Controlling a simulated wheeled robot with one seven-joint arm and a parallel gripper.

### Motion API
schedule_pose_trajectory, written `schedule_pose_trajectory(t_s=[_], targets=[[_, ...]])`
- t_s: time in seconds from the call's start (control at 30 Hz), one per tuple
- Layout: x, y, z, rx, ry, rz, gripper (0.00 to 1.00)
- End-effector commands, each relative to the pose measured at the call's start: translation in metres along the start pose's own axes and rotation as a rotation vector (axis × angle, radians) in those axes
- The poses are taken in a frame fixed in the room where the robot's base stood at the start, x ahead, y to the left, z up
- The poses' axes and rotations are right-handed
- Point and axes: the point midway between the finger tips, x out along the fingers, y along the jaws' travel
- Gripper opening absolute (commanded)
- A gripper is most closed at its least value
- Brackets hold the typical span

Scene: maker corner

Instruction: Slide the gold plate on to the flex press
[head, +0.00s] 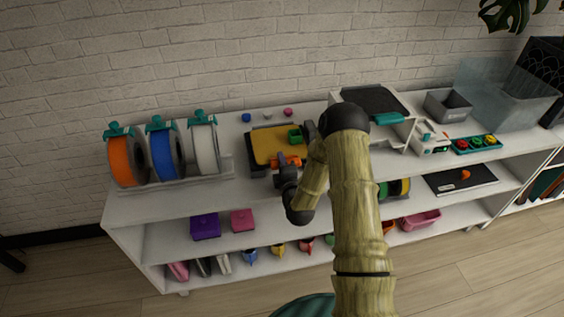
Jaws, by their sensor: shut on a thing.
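The gold plate (275,142) lies flat, or nearly so, over a dark base (258,168) on the shelf top, left of my arm. I cannot tell whether this base is the flex press, or whether the plate is fully seated on it. A small green piece (295,135) sits at the plate's right part. My gripper (287,163) is at the plate's front edge, where orange parts show, and is shut on the plate. My arm hides the plate's right front corner and part of the base.
Orange (120,163), blue (161,153) and white (204,148) spools stand in a rack to the left. A white machine with a dark top (372,100) stands close on the right. Small coloured knobs (267,115) lie behind the plate. Bare shelf top (190,195) shows at front left.

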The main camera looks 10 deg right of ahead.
Motion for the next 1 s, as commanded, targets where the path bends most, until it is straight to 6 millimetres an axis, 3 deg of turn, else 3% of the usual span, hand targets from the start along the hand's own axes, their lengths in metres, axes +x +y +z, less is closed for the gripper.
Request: schedule_pose_trajectory(t_s=[0.33,0.37,0.47,0.67,0.93,1.0], targets=[[-0.0001,0.0009,0.0044,0.000,-0.007,0.001,0.00],[-0.0001,0.0008,0.0046,0.000,-0.007,0.001,0.24],[-0.0001,0.0008,0.0050,0.000,-0.008,0.001,0.43],[-0.0001,0.0005,0.0020,0.000,-0.003,0.000,0.43],[-0.0003,-0.0001,0.0016,0.000,-0.003,-0.001,0.95],[-0.0002,-0.0002,0.0017,0.000,-0.003,-0.001,0.98]])
